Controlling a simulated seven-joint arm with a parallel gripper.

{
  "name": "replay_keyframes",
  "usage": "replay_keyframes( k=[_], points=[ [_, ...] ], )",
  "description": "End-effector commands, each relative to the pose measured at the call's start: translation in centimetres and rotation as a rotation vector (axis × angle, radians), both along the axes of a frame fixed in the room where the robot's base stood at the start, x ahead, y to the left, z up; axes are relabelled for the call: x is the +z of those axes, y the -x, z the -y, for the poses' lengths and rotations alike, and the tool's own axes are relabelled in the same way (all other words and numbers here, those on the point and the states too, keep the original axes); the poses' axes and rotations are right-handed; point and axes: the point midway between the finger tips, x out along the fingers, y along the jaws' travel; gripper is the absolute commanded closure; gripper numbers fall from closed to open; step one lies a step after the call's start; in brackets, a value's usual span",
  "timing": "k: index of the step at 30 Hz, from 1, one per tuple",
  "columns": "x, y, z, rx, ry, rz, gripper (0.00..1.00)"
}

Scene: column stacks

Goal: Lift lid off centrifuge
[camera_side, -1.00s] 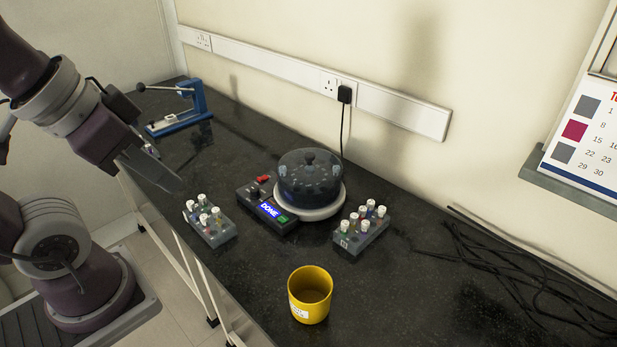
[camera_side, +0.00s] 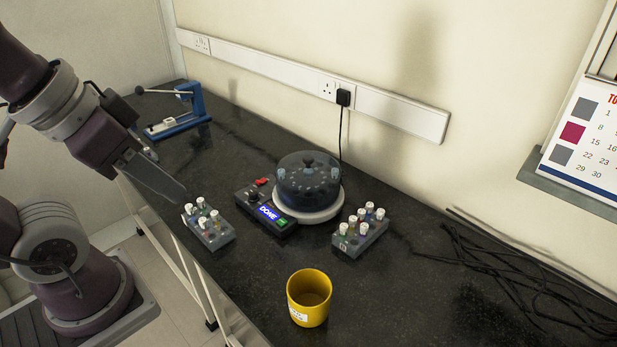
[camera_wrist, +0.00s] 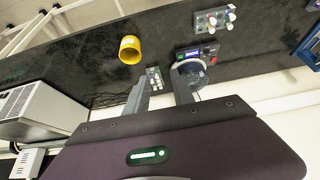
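The centrifuge has a pale round base (camera_side: 325,214) and a control box (camera_side: 250,203) with a lit display reading "DONE". Its translucent dark lid (camera_side: 308,183) sits on it, with a small dark knob on top. The lid also shows in the wrist view (camera_wrist: 190,72), partly hidden by a finger. My gripper (camera_side: 170,176) is left of the centrifuge, above the bench's front edge, apart from the lid. In the wrist view my gripper (camera_wrist: 163,92) has its fingers spread with nothing held between them.
Tube racks stand left (camera_side: 210,232) and right (camera_side: 358,240) of the centrifuge, close to it. A yellow cup (camera_side: 309,300) is in front. A blue device (camera_side: 180,122) stands at the back left. Black cables (camera_side: 520,270) lie on the right. A power cord (camera_side: 341,130) runs behind the centrifuge.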

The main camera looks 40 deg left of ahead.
Motion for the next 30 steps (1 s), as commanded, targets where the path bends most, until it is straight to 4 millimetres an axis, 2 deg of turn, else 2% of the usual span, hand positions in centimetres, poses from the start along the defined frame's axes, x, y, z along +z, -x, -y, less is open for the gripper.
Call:
replay_keyframes(
  k=[1, 2, 11, 14, 17, 18, 20, 22, 25, 27, 30],
  points=[
    [0.0, 0.0, 0.0, 0.000, 0.000, 0.000, 0.59],
    [0.0, 0.0, 0.0, 0.000, 0.000, 0.000, 0.53],
    [0.1, -0.1, 0.0, -0.005, -0.001, -0.002, 0.52],
    [1.4, -2.2, -0.1, -0.073, -0.022, -0.028, 0.52],
    [3.5, -7.6, -0.7, -0.245, -0.074, -0.083, 0.52],
    [4.0, -10.4, -1.2, -0.331, -0.099, -0.107, 0.52],
    [4.2, -14.8, -2.2, -0.467, -0.142, -0.139, 0.52],
    [3.3, -20.1, -3.8, -0.633, -0.196, -0.176, 0.52],
    [-0.1, -27.3, -6.4, -0.891, -0.279, -0.228, 0.52],
    [-3.5, -31.5, -8.1, -1.073, -0.333, -0.261, 0.52],
    [-8.4, -35.5, -10.0, -1.303, -0.394, -0.297, 0.52]
  ],
)
